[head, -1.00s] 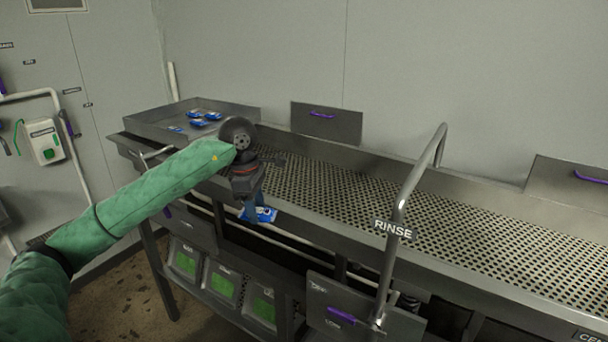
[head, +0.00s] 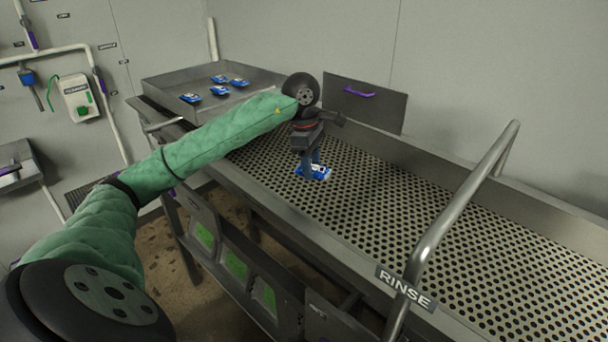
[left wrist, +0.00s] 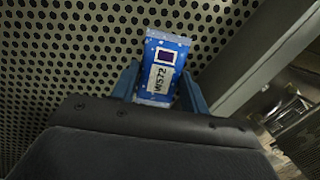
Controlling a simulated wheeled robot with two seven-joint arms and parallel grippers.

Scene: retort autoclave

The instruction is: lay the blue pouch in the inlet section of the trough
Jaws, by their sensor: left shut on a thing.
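The blue pouch (head: 318,172) is blue and white, with a white label reading WS72 in the left wrist view (left wrist: 162,72). My left gripper (head: 311,168) is shut on it, with one blue finger on each side of the pouch. The gripper points down over the perforated floor of the trough (head: 400,225), left of the RINSE arch. The pouch is over or on this floor; I cannot tell whether it touches. My right gripper is not in view.
A metal tray (head: 160,92) with several blue pouches (head: 220,90) stands at the trough's left end. A grey plate with a purple handle (head: 360,93) stands at the back wall. The RINSE arch (head: 462,190) crosses the trough at right. The floor between is clear.

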